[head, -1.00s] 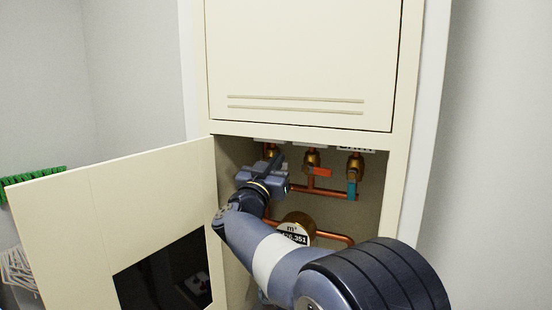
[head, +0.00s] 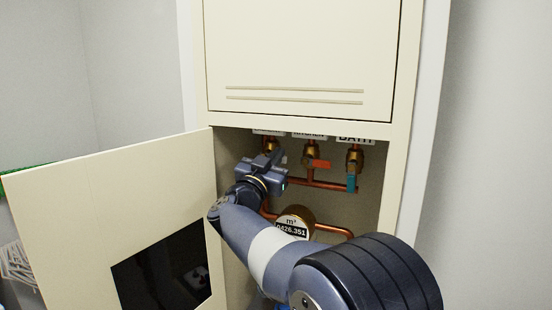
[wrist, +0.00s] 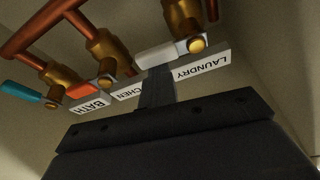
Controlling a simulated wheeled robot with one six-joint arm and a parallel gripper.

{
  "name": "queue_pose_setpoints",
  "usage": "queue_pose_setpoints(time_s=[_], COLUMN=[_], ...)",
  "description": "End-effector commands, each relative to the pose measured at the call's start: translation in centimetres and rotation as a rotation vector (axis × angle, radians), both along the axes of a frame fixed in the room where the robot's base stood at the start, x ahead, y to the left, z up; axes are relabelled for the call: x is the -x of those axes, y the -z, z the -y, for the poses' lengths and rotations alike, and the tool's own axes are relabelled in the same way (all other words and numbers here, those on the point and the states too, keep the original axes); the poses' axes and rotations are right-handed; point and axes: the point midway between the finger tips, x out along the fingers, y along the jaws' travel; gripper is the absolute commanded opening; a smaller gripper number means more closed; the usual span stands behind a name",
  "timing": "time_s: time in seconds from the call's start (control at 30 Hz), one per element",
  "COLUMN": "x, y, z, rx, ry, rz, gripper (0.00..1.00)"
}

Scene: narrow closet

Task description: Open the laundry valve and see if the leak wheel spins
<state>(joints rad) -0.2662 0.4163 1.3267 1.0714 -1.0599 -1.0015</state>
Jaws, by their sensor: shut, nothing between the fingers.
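The laundry valve (wrist: 182,16) is brass with a pale handle (wrist: 155,53) lying across its pipe, above the LAUNDRY label (wrist: 203,66) in the wrist view. In the head view, the valve (head: 270,146) is at the left of the row, partly behind my gripper. My gripper (head: 280,157) is shut and empty inside the cabinet. In the wrist view its fingers (wrist: 157,78) end at the handle's edge; I cannot tell whether they touch. The water meter (head: 293,223) reads about 0426.351 below the valves. Its leak wheel cannot be made out.
The red kitchen handle (head: 318,163) lies across its pipe. The blue bath handle (head: 351,183) lies along its pipe. Copper pipes (head: 320,185) run below the valves. The open cabinet door (head: 100,190) stands at left; the closed upper panel (head: 300,50) is above.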

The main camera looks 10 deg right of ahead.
Motion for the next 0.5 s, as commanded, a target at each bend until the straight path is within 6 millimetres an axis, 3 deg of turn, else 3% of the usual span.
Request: queue_pose_setpoints(time_s=[0.5], x=[0.0], y=[2.0], z=[0.0], rx=[-0.301], ry=[-0.001], rz=[0.216], gripper=[0.0])
